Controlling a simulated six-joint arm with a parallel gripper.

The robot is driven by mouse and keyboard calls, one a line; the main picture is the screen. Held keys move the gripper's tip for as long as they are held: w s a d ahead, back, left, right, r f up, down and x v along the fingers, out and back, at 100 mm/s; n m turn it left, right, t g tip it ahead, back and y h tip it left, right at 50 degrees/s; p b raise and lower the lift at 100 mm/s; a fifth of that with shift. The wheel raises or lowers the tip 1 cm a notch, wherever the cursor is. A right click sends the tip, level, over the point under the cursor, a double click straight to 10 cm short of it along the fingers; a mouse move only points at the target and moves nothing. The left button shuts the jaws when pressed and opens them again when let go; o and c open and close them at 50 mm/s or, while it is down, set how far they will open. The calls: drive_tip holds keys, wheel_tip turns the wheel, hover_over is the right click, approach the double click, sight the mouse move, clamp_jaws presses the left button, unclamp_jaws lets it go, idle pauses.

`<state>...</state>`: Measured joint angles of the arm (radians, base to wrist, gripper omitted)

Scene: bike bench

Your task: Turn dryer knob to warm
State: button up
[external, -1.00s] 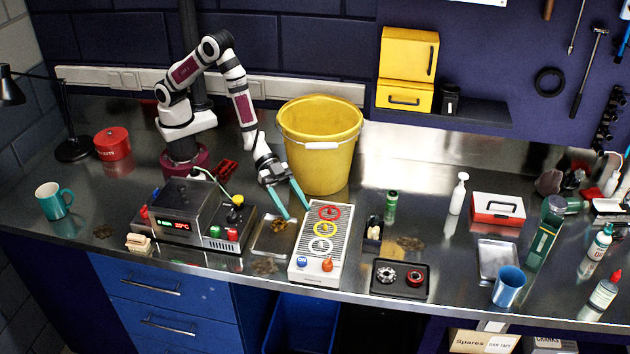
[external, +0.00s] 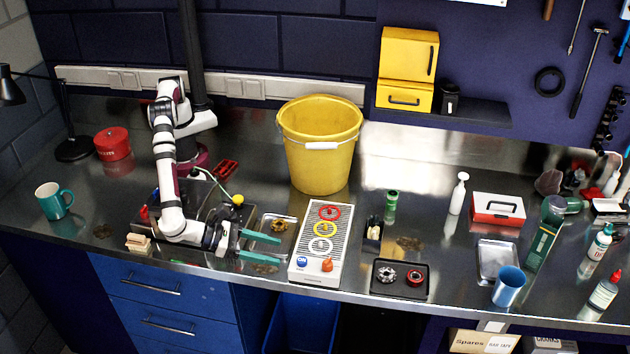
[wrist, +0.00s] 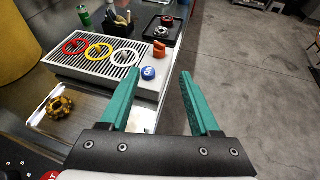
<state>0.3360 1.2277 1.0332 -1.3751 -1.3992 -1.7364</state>
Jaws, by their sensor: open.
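The dryer appears to be the white box (external: 318,240) with a slatted top and red, yellow and white rings, front centre of the bench. Its orange knob (external: 327,265) sits at the front right corner, beside a blue ON button (external: 302,262). In the wrist view the orange knob (wrist: 159,48) shows beyond the blue button (wrist: 148,73). Its exact setting is too small to tell. My gripper (external: 280,249) is open and empty, left of the box, with its teal fingers pointing right. In the wrist view my gripper (wrist: 160,74) points toward the box's front end, apart from the knob.
A metal tray with a brass-coloured sprocket (external: 278,227) lies just left of the box. A dark unit (external: 240,222) with a yellow knob is partly behind my arm. A yellow bucket (external: 320,150) stands behind. A black tray (external: 401,280) lies right. The bench's front edge is close.

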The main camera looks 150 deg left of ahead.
sight(325, 263)
drive_tip(key=x, duration=1.3)
drive_tip(key=shift+a+f, duration=0.1)
drive_tip(key=shift+a, duration=0.25)
drive_tip(key=shift+w, duration=0.1)
clamp_jaws()
